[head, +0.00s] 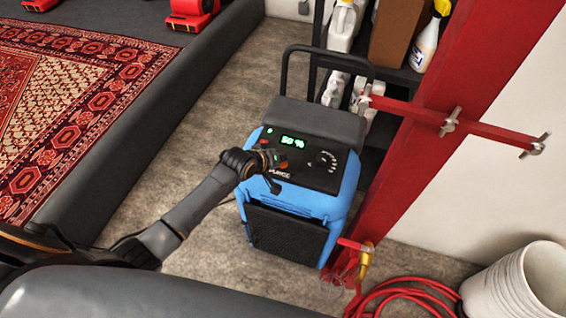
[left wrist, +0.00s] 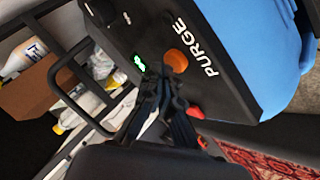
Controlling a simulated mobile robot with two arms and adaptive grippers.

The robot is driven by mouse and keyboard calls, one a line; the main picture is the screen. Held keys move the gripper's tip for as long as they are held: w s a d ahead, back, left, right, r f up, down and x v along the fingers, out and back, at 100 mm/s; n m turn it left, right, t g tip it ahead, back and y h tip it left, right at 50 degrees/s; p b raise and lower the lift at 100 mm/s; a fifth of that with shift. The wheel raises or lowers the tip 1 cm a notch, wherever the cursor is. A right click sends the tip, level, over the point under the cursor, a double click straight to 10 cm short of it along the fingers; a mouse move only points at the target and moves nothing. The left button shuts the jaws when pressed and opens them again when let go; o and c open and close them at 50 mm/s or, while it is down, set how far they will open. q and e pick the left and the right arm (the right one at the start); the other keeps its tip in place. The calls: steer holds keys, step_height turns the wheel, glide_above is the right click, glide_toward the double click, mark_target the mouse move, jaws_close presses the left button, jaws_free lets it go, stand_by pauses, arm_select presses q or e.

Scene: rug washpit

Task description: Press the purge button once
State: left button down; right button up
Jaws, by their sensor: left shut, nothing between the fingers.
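The blue and black machine (head: 340,190) stands on the floor, with a dark control panel on its sloped top. The orange button (left wrist: 176,60) sits beside the white PURGE lettering (left wrist: 195,48) in the left wrist view. Part of this button (head: 284,165) shows in the head view beside my gripper. My left gripper (head: 272,158) is shut and empty, over the panel. In the left wrist view its fingertips (left wrist: 158,72) are just beside the orange button and close to the green display. I cannot tell whether they touch the panel. My right gripper is not in view.
The panel also has a green display (head: 292,141) reading 50 %, a dial (head: 328,160) and a red switch (left wrist: 195,113). A red post (head: 470,90) with a crossbar stands close right. A red hose (head: 400,292) and white buckets (head: 510,285) lie front right. A patterned rug (head: 60,110) is left.

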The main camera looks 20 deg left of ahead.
arm_select(q)
steer(key=shift+f, duration=0.45)
stand_by(0.5)
steer(key=shift+r, duration=0.1)
steer(key=shift+r+p, duration=0.8)
steer(key=shift+p, duration=0.1)
steer(key=shift+r, duration=0.1)
step_height(320, 180, up, 5)
steer(key=p, duration=0.5)
stand_by(0.4)
